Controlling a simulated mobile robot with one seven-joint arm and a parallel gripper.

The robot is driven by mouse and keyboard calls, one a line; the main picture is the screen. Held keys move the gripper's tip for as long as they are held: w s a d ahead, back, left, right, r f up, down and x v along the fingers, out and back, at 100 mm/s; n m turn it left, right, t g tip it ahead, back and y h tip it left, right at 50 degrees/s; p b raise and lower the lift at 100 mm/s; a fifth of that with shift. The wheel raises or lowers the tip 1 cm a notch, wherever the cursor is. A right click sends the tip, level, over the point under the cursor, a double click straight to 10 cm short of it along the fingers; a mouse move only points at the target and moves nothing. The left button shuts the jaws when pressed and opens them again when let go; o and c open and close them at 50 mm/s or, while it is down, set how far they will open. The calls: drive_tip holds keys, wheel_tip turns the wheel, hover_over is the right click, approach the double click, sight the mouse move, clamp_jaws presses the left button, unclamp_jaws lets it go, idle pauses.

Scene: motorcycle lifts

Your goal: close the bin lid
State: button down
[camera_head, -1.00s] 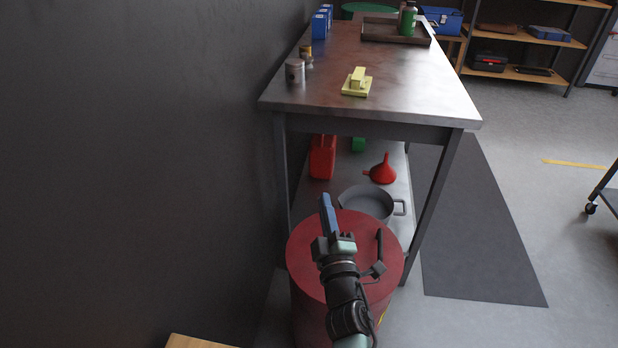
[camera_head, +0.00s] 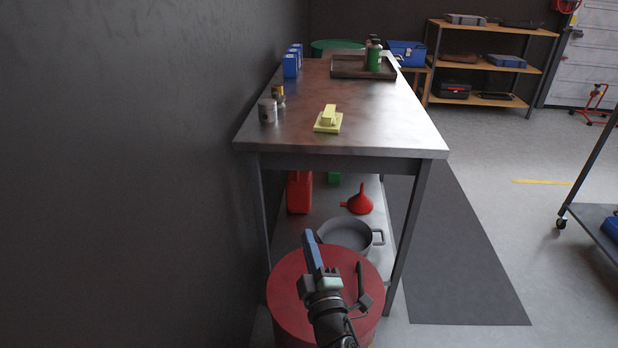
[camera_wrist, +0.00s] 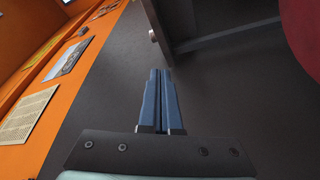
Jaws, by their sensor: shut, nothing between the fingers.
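The bin (camera_head: 284,312) is a round red drum in front of the metal workbench in the head view. Its red lid (camera_head: 290,283) lies flat over the top, with a dark upright handle or lever at its right. My gripper (camera_head: 312,240) is above the lid in that view, its blue fingers pointing away toward the bench. The fingers (camera_wrist: 161,98) are together and empty in the wrist view. A red curved surface (camera_wrist: 305,35), likely the bin, shows at the upper right there. My arm hides part of the lid, and I cannot tell whether gripper and lid touch.
The metal workbench (camera_head: 375,128) stands behind the bin, with a grey pan (camera_head: 342,236) and red funnel (camera_head: 359,200) on its lower shelf. A dark wall (camera_head: 120,170) runs along the left.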

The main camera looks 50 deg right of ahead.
wheel_tip(320, 180, up, 9)
drive_tip(key=p, duration=0.6)
drive_tip(key=shift+f, duration=0.15)
drive_tip(key=w+a+r+m+t, duration=0.2)
drive_tip(key=a+r, duration=0.3)
drive_tip(key=r, duration=0.5)
drive_tip(key=w+a+r+m+t, duration=0.15)
drive_tip(key=a+r, duration=0.35)
drive_tip(key=r, duration=0.5)
drive_tip(key=w+a+r+m+t, duration=0.1)
drive_tip(key=a+r+m+t, duration=0.2)
drive_tip(key=r, duration=0.7)
drive_tip(key=s+a+r+t+y, duration=0.3)
drive_tip(key=s+a+r+y, duration=0.35)
drive_tip(key=a+r, duration=0.5)
drive_tip(key=s+a+r+t+y, duration=0.2)
drive_tip(key=s+a+r+y, duration=0.5)
drive_tip(key=a, duration=0.8)
wheel_tip(320, 180, up, 16)
drive_tip(key=w+d+h+p, duration=0.1)
drive_tip(key=h+p, duration=0.1)
drive_tip(key=p, duration=1.4)
drive_tip(key=shift+d, duration=0.15)
drive_tip(key=shift+r, duration=0.1)
